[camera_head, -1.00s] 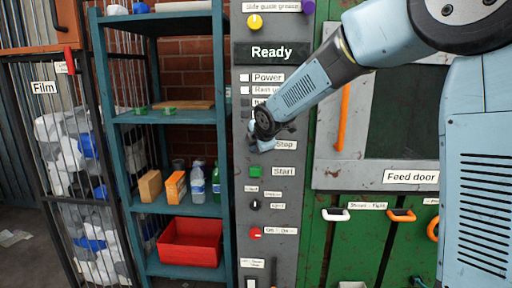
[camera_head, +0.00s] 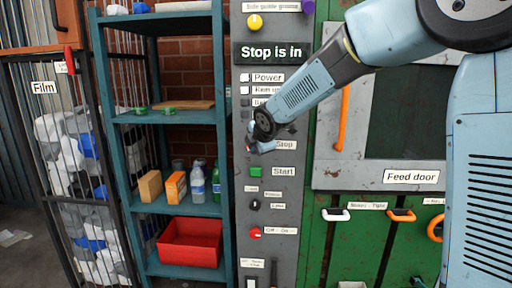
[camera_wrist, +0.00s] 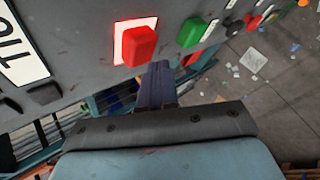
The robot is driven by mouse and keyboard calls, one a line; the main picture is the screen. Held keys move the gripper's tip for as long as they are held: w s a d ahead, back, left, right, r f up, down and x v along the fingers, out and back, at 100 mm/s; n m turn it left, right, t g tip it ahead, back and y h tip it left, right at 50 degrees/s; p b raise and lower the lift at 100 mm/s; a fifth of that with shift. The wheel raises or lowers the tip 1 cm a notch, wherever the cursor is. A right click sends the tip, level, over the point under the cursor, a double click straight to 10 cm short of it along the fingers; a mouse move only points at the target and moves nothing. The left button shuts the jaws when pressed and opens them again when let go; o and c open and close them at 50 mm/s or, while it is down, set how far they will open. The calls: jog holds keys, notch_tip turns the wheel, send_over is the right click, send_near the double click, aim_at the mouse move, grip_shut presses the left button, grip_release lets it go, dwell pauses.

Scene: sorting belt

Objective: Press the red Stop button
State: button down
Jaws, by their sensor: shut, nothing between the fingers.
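The red Stop button (camera_wrist: 139,46) shows in the wrist view, standing out from the grey panel with a red glow around its base. In the head view it is hidden behind my gripper (camera_head: 252,147), left of the Stop label (camera_head: 286,145). My gripper's shut, empty fingers (camera_wrist: 158,72) reach up to the button's lower right edge in the wrist view; whether they touch it I cannot tell. The display (camera_head: 271,52) on the panel reads "Stop is in".
The green Start button (camera_head: 256,171) sits just below on the same panel, and also shows in the wrist view (camera_wrist: 192,32). Below it are a black knob (camera_head: 254,204) and a red knob (camera_head: 255,233). A shelf (camera_head: 172,116) stands left and the feed door (camera_head: 335,175) right.

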jog(key=shift+s, duration=0.3)
jog(key=s, duration=0.6)
dwell(0.5)
dwell(2.1)
